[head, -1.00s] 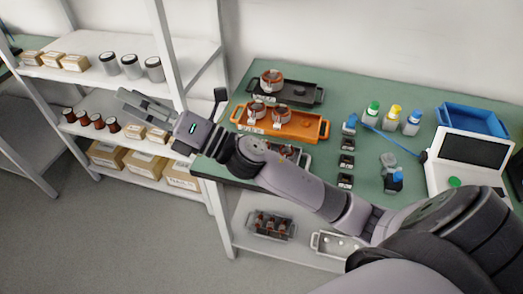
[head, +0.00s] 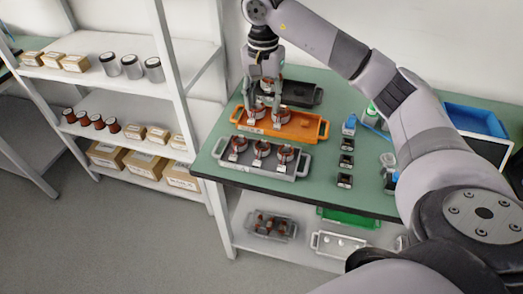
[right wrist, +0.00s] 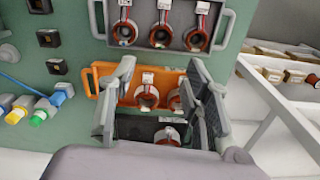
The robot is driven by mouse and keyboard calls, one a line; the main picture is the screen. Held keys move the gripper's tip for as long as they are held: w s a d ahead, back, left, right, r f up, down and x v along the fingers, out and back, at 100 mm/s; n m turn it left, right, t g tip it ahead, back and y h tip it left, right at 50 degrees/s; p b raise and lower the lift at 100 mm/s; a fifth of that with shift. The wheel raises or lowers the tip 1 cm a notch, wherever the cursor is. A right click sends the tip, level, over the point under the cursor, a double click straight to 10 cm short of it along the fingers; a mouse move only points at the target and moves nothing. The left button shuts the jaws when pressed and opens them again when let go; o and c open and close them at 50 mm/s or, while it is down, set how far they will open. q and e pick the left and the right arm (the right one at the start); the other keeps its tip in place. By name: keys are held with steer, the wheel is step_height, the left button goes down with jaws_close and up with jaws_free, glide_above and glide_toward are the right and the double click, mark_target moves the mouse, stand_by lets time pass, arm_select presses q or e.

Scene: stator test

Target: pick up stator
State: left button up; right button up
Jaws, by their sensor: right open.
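My right gripper (head: 264,104) points down over the orange tray (head: 308,124) on the green table, open, with nothing between its fingers. Two stators, copper-red rings with white labels, sit in that tray: the left stator (head: 257,112) and the right stator (head: 281,116), both close to the fingertips. In the right wrist view the open fingers (right wrist: 161,72) straddle one stator (right wrist: 147,97); the other stator (right wrist: 175,102) is partly covered by the right-hand finger. I cannot tell whether any finger touches them. The left gripper is out of view.
A grey tray (head: 229,164) with three stators stands in front. A black tray (head: 316,95) lies behind; its stator (right wrist: 168,135) shows in the wrist view. Small black parts (head: 346,161), bottles and a blue bin (head: 475,118) are to the right. White shelves (head: 195,60) stand left.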

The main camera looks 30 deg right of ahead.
steer(key=p, duration=0.2)
glide_above(262, 145)
steer(key=s, duration=0.2)
steer(key=f, duration=0.7)
steer(key=a+f, duration=0.1)
steer(key=f, duration=0.3)
steer(key=shift+w+f, duration=0.2)
steer(key=shift+f, duration=0.05)
step_height(262, 145, down, 4)
steer(key=shift+f+p, duration=0.1)
steer(key=shift+p, duration=0.7)
steer(key=shift+w+d+f, duration=0.1)
steer(key=shift+f, duration=0.45)
steer(key=shift+c, duration=0.5)
steer(key=c, duration=0.8)
